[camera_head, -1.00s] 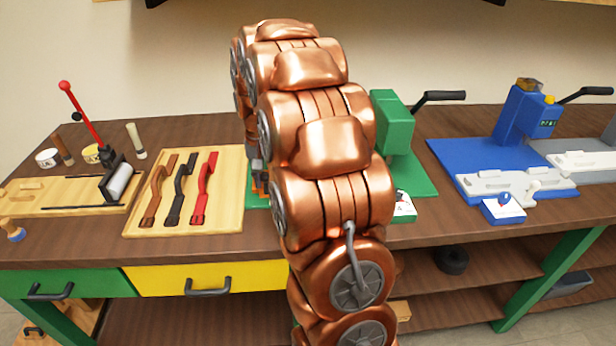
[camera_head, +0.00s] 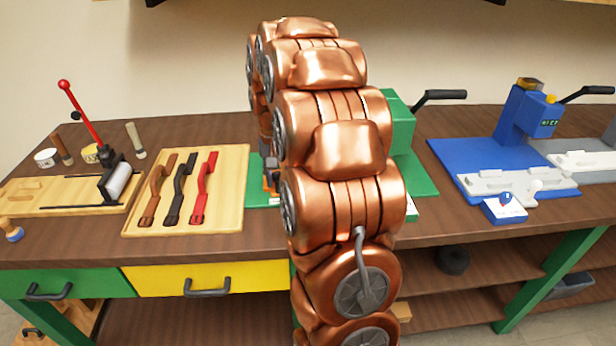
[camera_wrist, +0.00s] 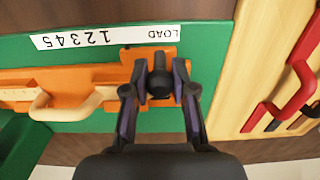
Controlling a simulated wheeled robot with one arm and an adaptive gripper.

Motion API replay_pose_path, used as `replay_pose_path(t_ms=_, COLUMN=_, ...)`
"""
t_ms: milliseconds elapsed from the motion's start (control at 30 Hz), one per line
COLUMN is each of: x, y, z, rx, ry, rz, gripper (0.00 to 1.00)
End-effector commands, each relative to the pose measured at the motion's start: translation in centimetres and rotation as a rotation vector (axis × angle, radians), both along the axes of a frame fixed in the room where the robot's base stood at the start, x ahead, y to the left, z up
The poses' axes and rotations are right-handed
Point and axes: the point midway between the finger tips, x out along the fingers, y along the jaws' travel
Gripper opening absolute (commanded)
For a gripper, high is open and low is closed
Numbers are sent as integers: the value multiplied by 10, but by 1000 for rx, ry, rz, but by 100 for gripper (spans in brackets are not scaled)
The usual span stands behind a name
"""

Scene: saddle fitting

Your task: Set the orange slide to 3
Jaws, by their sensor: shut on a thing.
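The orange slide (camera_wrist: 110,76) lies along the green base plate in the wrist view. Its dark round knob (camera_wrist: 160,82) stands between the fingertips of my gripper (camera_wrist: 160,80), which is shut on it. A white scale strip (camera_wrist: 90,38) shows upside down above the slide, with LOAD at right and 1 to 5 running left. The knob end of the slide is beside LOAD, right of the 1. In the head view my arm hides most of the green station (camera_head: 422,180), and only a bit of orange shows left of the arm.
A tan curved strap (camera_wrist: 68,104) lies across the slide's left part. A wooden board (camera_head: 228,215) with brown, black and red straps is left of the green station. A blue press (camera_head: 520,115) stands to the right.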

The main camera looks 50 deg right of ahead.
Motion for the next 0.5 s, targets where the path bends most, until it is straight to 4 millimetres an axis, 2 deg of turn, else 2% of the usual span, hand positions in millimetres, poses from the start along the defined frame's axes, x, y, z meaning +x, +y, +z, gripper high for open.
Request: replay_pose_path(t_ms=500, x=-12, y=-15, z=0, rx=-2, ry=-1, rz=-2, gripper=6)
